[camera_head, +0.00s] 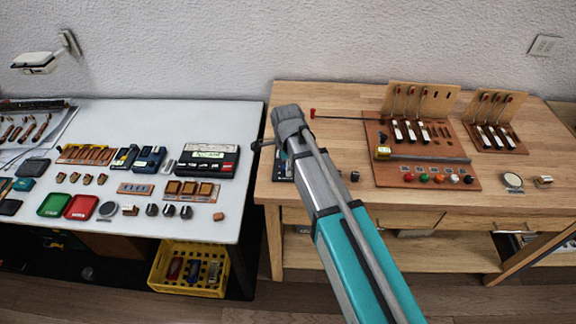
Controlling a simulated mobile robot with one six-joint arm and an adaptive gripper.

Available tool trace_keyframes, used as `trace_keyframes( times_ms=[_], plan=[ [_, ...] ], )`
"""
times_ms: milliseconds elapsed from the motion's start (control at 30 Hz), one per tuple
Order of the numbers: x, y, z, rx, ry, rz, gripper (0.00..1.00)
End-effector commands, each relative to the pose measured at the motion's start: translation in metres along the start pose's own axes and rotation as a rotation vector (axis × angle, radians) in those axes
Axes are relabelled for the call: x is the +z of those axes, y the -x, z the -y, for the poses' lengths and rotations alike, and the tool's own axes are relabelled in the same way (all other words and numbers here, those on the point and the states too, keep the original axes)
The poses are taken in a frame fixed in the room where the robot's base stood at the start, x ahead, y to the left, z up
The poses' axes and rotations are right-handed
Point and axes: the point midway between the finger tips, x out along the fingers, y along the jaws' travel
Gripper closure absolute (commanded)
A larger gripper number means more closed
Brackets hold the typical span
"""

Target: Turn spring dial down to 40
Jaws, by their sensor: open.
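I cannot tell for sure which thing is the spring dial, and no 40 mark can be read. A dark panel (283,170) on the wooden bench is mostly hidden behind my arm. A small black block (354,176) stands to the right of my arm. My gripper (266,144) is at the far end of the arm, above the bench's left edge. It is open, small and mostly hidden by the wrist, with nothing visible held.
A second action model (495,135) stands on the right. Coloured knobs (438,178) line the larger model's front. A yellow crate (188,268) is below.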

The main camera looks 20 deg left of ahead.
Motion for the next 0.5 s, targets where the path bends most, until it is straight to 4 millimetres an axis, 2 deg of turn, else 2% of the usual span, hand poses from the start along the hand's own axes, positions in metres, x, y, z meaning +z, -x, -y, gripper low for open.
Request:
trace_keyframes(
  times_ms=[67, 100, 500],
  plan=[
    [0.0001, 0.0001, 0.0, 0.0, 0.0, 0.0, 0.23],
    [0.0001, 0.0001, 0.0, 0.0, 0.0, 0.0, 0.27],
    [0.0002, 0.0001, 0.0003, 0.0, 0.0, 0.0, 1.0]
  ],
)
